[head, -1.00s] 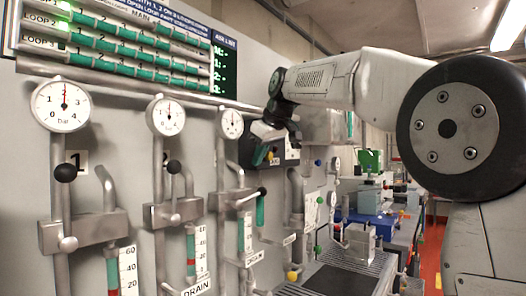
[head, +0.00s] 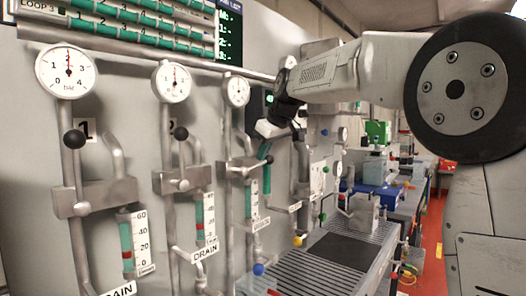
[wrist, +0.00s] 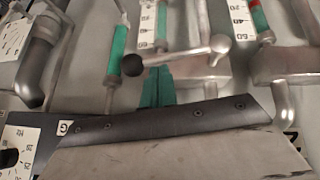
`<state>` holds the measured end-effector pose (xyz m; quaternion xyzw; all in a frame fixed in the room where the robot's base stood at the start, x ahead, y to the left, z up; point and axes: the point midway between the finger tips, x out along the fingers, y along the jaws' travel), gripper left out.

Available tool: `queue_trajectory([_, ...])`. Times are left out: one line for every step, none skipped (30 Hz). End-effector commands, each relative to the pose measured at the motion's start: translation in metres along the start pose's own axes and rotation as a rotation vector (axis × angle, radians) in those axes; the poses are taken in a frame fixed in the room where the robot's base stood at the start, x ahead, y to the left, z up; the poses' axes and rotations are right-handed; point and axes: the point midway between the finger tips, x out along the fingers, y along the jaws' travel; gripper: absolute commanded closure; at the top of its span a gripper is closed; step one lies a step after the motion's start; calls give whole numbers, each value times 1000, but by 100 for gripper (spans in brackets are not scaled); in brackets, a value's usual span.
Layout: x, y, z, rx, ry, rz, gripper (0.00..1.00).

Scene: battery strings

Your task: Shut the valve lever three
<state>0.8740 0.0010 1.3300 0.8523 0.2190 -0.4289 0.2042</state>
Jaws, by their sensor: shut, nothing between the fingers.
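Valve lever three is a short metal rod with a black ball knob (head: 270,159), under the third gauge (head: 237,92). It points sideways to the right from its valve body in the head view. In the wrist view the knob (wrist: 131,66) is at the left end of the rod, which runs to a hub at the right. My gripper (head: 264,149) has teal fingers, shut and empty, close by the knob. In the wrist view the fingers (wrist: 156,88) are just below the knob and rod; I cannot tell whether they touch.
Lever one (head: 74,139) and lever two (head: 180,133) stand upright with black knobs, left of lever three. Pipes, gauges and level tubes (head: 126,246) cover the panel. A grated bench (head: 300,275) lies below at the right.

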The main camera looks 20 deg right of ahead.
Motion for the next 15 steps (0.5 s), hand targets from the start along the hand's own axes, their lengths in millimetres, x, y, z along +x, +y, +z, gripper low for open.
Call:
queue_trajectory([2, 2, 2, 12, -2, -14, 100])
queue_trajectory([4, 3, 2, 22, -2, -28, 100])
queue_trajectory([6, 4, 4, 37, -4, -49, 100])
queue_trajectory([7, 5, 5, 47, -2, -65, 100])
queue_trajectory([10, 6, 7, 55, -2, -78, 100])
queue_trajectory([13, 6, 9, 53, -1, -77, 100])
queue_trajectory([13, 6, 9, 52, -1, -76, 100])
queue_trajectory([13, 6, 9, 51, 0, -75, 100])
queue_trajectory([13, 6, 9, 51, 0, -75, 100])
queue_trajectory([13, 6, 9, 50, 0, -75, 100])
queue_trajectory([13, 6, 9, 51, 0, -75, 100])
queue_trajectory([13, 7, 9, 51, -1, -75, 100])
queue_trajectory([13, 7, 9, 51, -1, -75, 100])
queue_trajectory([13, 7, 9, 50, -1, -75, 100])
queue_trajectory([13, 7, 9, 50, 0, -75, 100])
